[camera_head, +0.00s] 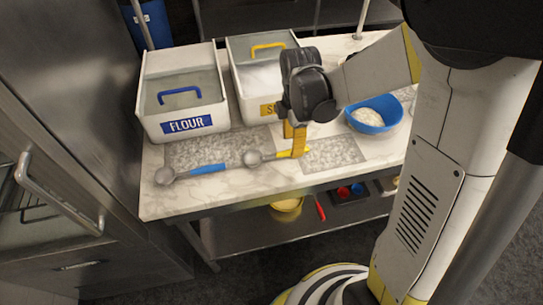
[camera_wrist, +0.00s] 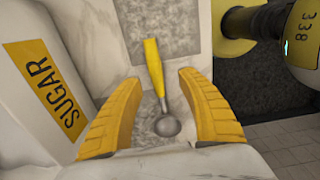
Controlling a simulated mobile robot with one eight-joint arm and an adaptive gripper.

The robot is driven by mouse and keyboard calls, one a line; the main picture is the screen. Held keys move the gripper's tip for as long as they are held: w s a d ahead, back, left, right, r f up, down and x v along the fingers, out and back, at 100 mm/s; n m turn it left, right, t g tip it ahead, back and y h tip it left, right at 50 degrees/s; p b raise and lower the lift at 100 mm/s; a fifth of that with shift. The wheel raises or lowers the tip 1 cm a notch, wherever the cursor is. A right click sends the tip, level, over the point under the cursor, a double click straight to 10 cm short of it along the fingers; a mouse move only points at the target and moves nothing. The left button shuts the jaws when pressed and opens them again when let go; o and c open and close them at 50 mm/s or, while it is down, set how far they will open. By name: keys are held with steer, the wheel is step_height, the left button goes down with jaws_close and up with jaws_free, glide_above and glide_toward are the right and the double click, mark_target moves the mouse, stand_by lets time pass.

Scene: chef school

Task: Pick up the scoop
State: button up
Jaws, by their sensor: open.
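A scoop with a yellow handle (camera_head: 292,153) and a round metal bowl lies on the marble counter in front of the sugar bin. In the wrist view the same yellow-handled scoop (camera_wrist: 153,66) lies between my fingers, bowl nearest. A second scoop with a blue handle (camera_head: 208,169) lies to its left, before the flour bin. My gripper (camera_head: 294,135) is above the yellow-handled scoop, pointing down. In the wrist view my gripper (camera_wrist: 158,108) has its yellow fingers spread wide, with nothing held.
The flour bin (camera_head: 186,124) and the sugar bin (camera_wrist: 60,85) stand behind the scoops. A blue bowl (camera_head: 372,127) with pale contents is right of my gripper. The counter's front edge (camera_head: 260,193) is close to the scoops. A lower shelf holds a yellow bowl (camera_head: 287,204).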

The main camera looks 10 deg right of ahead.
steer(key=f, duration=0.1)
steer(key=f+b, duration=0.1)
steer(key=f, duration=0.1)
steer(key=f+b, duration=0.1)
steer(key=shift+w+d+f, duration=0.15)
steer(key=shift+w+f, duration=0.2)
steer(key=shift+f, duration=0.05)
steer(key=shift+r, duration=0.1)
jaws_close()
steer(key=shift+r+p, duration=0.35)
steer(key=shift+r, duration=0.2)
steer(key=r, duration=0.1)
steer(key=r+p, duration=0.1)
steer(key=d+r+p, duration=0.1)
steer(key=r, duration=0.1)
steer(key=shift+s, duration=0.25)
steer(key=s+d+r+p, duration=0.2)
steer(key=d+r, duration=0.4)
steer(key=d, duration=0.4)
steer(key=shift+s+p, duration=0.4)
steer(key=shift+s, duration=0.2)
